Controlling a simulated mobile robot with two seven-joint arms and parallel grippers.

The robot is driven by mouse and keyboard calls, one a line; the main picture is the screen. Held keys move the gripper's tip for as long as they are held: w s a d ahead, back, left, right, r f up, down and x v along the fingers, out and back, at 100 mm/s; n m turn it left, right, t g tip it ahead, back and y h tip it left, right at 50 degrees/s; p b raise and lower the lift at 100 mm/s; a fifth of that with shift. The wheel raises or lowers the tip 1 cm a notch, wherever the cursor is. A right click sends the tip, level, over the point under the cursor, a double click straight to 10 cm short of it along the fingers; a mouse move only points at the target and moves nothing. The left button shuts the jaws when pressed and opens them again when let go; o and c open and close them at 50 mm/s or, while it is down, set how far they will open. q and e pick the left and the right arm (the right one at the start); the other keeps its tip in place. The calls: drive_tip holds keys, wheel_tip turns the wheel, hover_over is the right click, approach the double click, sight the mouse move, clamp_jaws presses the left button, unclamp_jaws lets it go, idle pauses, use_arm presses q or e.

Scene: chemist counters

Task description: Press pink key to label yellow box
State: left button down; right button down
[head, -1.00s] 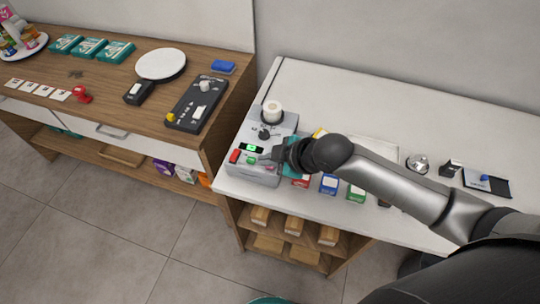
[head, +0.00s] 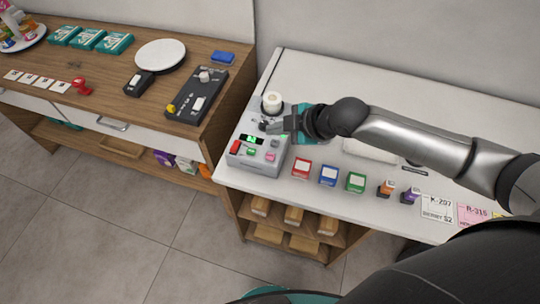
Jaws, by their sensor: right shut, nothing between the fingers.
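The grey label machine (head: 262,168) stands at the left end of the white counter. Its front row has a red key (head: 235,147), a green key (head: 250,152) and a pink key (head: 271,157). Its small display (head: 252,139) is dark with a green mark. A white roll (head: 272,102) sits on its back. My right gripper (head: 272,125) is shut and empty above the machine, behind the pink key and beside the knob (head: 264,126). I cannot make out a yellow box; my right arm covers part of the counter. My left gripper is out of view.
Red (head: 301,168), blue (head: 328,175), green (head: 356,183), orange (head: 386,188) and purple (head: 410,196) small items line the counter's front. Printed cards (head: 437,207) lie at right. A wooden counter (head: 110,75) with a scale stands left.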

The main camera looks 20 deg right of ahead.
drive_tip(key=b, duration=0.7)
hover_over(270, 157)
drive_tip(key=d, duration=0.1)
drive_tip(key=f, duration=0.7)
drive_tip(key=shift+s, duration=0.2)
drive_tip(key=shift+f, duration=0.5)
drive_tip(key=shift+f, duration=0.15)
idle(0.5)
drive_tip(key=shift+f, duration=0.3)
